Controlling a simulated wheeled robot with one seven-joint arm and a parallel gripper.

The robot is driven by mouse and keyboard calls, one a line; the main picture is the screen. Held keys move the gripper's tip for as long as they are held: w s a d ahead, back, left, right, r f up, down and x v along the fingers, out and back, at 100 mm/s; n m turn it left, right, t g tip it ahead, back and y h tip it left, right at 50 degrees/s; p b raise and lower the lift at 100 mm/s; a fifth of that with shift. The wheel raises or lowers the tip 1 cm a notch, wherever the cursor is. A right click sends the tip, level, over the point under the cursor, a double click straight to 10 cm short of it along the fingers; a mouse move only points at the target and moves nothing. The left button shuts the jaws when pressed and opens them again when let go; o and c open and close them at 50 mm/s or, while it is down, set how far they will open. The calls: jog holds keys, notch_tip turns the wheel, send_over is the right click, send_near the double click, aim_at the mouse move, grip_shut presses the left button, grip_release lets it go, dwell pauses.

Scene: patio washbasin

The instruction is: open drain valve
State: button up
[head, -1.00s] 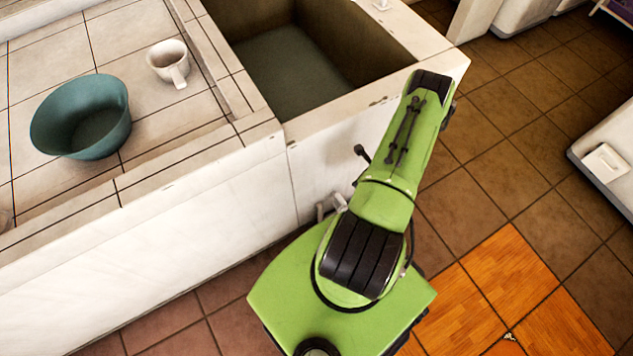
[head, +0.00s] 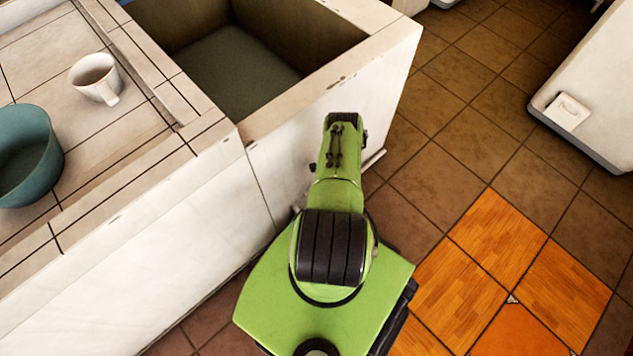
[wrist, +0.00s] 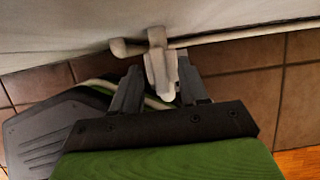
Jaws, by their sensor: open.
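The drain valve (wrist: 158,62) is a pale fitting low on the outer wall of the basin, with a short pipe stub to its left and a lever-like part hanging down. In the wrist view my gripper (wrist: 160,86) is open, its two dark fingers pointing at the wall on either side of that hanging part. The part's lower end shows between the fingers; I cannot tell whether either finger touches it. In the head view my arm hides the gripper and most of the valve. The washbasin (head: 300,100) is a deep, empty concrete trough.
A teal bowl (head: 28,160) and a white mug (head: 95,78) stand on the tiled counter (head: 95,130) at left. The wall is close in front of my arm. Tiled floor (head: 450,150) is open at right, up to a white block (head: 590,100).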

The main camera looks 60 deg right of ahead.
jog(key=shift+w+f, duration=0.1)
jog(key=shift+f, duration=0.2)
jog(key=shift+c, duration=0.4)
grip_shut()
